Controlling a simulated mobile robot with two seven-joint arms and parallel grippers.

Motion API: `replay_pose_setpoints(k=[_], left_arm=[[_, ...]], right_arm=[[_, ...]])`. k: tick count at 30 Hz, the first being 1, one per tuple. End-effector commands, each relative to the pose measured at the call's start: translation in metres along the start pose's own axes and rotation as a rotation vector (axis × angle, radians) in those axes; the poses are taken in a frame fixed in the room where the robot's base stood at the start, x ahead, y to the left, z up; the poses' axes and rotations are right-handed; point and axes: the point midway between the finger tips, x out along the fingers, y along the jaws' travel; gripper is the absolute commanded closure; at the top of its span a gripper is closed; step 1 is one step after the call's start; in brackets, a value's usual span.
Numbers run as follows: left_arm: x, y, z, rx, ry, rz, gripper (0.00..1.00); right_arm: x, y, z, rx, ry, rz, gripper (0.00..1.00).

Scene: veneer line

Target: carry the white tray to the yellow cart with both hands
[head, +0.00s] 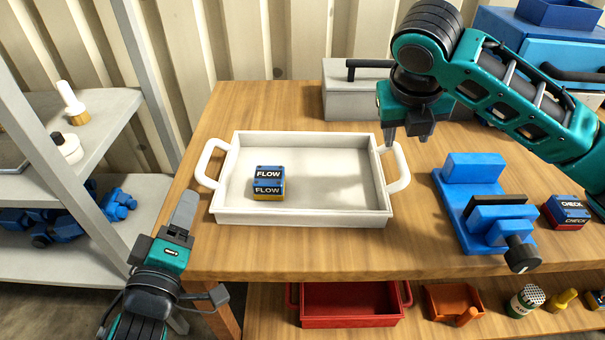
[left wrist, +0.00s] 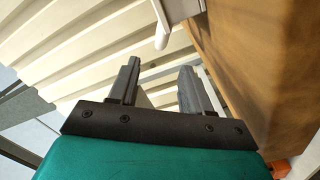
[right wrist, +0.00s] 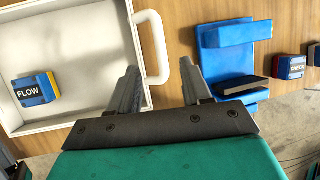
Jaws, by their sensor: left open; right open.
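The white tray (head: 305,217) lies flat on the wooden table, with a handle at each short side. A blue and yellow FLOW box (head: 268,183) sits inside it, left of the middle. My left gripper (head: 184,212) is open and empty, beside the table's left edge, below and apart from the tray's left handle (head: 210,163). That handle also shows in the left wrist view (left wrist: 161,28). My right gripper (head: 405,138) is open above the tray's right handle (head: 400,168). In the right wrist view the handle (right wrist: 160,50) lies between and beyond the fingertips. The yellow cart is not in view.
A blue vise (head: 480,205) and a red CHECK box (head: 566,212) stand right of the tray. A grey toolbox (head: 350,100) is behind it. A shelf rack (head: 90,130) stands left. A red tray (head: 350,305) and small items lie on the lower shelf.

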Motion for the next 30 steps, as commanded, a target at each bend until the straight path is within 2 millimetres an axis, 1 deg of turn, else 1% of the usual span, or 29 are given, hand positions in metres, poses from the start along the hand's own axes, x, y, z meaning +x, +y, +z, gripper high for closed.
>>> replay_pose_setpoints(k=[18,24,30], left_arm=[[0.099,0.001,-0.002,0.004,0.002,0.001,0.52],[0.117,0.0,0.0,0.001,0.0,0.0,0.52],[0.122,0.0,-0.001,0.002,0.001,0.0,0.52]], right_arm=[[0.099,0.0,-0.001,0.001,0.002,-0.002,0.52],[0.117,0.0,0.0,0.0,0.0,0.0,0.52],[0.122,0.0,0.0,0.0,-0.001,0.0,0.52]])
